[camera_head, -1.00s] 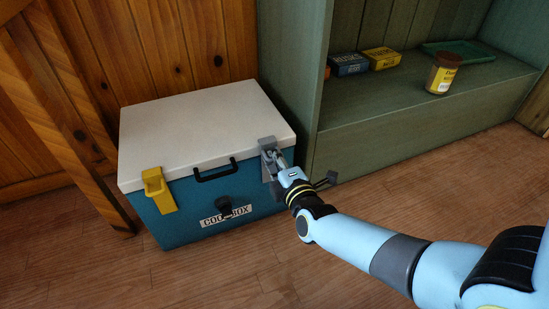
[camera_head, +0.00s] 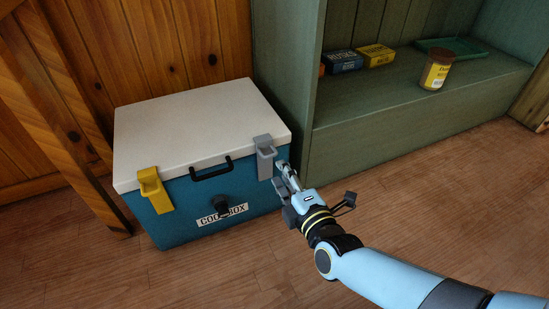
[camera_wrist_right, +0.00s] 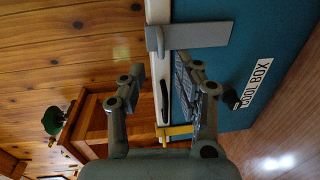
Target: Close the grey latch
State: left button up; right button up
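The grey latch (camera_head: 265,157) is at the right end of the cool box (camera_head: 180,218) front. It hooks over the white lid (camera_head: 195,125) edge and hangs down against the blue front, much like the yellow latch (camera_head: 155,191) at the left end. In the right wrist view the grey latch (camera_wrist_right: 200,34) lies across the lid seam onto the blue wall. My right gripper (camera_head: 281,177) is just below and right of the grey latch, apart from it. In the wrist view its fingers (camera_wrist_right: 159,72) are spread and empty. My left gripper is out of view.
A black handle (camera_head: 211,170) and a dark knob (camera_head: 221,204) stick out from the box front. A green shelf unit (camera_head: 400,125) stands close on the right, holding small boxes (camera_head: 375,55) and a jar (camera_head: 436,70). The wooden floor (camera_head: 200,275) in front is clear.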

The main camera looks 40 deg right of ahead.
jog(key=shift+v, duration=1.75)
